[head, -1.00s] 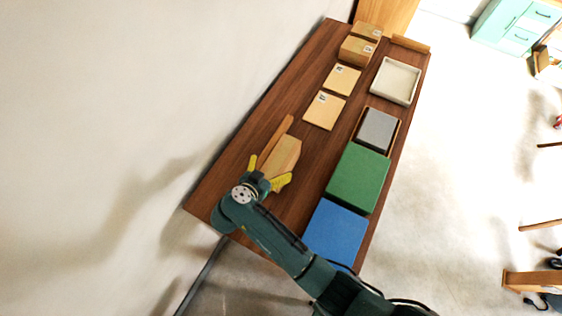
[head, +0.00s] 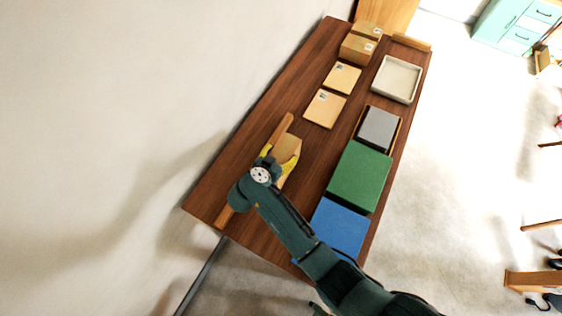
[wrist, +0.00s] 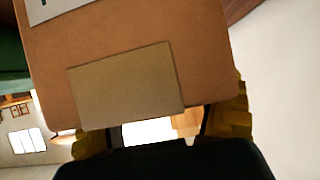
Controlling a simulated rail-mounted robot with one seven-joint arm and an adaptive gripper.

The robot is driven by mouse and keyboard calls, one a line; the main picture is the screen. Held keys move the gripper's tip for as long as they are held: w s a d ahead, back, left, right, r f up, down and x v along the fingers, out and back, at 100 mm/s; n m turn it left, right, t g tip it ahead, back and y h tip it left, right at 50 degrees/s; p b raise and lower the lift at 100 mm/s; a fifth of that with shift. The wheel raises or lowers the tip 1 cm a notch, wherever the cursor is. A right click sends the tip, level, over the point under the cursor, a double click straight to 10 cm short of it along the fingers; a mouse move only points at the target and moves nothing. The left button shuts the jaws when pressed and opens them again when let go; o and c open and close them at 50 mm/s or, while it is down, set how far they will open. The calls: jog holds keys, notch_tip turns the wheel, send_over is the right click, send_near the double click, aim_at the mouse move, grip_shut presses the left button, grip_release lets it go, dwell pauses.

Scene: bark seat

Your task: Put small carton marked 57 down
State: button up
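A small tan carton (head: 288,147) is between the yellow fingers of my gripper (head: 280,158), over the near left part of the brown table. In the wrist view, the carton (wrist: 125,45) fills the upper middle, with a paler rectangular patch on its face and part of a white label at the top left. The fingers flank it on both sides, so my gripper (wrist: 160,125) is shut on it. The number on the label cannot be read. My wrist hides the carton's near part in the head view, and I cannot tell whether it touches the table.
On the table (head: 240,175), a wooden strip (head: 279,130) lies left of the carton. Two flat cartons (head: 324,109) (head: 343,78) and two taller boxes (head: 358,50) (head: 367,30) stand farther back. A white tray (head: 377,82), grey block (head: 378,128), green block (head: 360,178) and blue block (head: 339,227) line the right edge.

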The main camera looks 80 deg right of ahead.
jog(key=shift+c, duration=1)
notch_tip(320, 180, up, 10)
jog(key=p, duration=0.2)
jog(key=shift+p, duration=0.35)
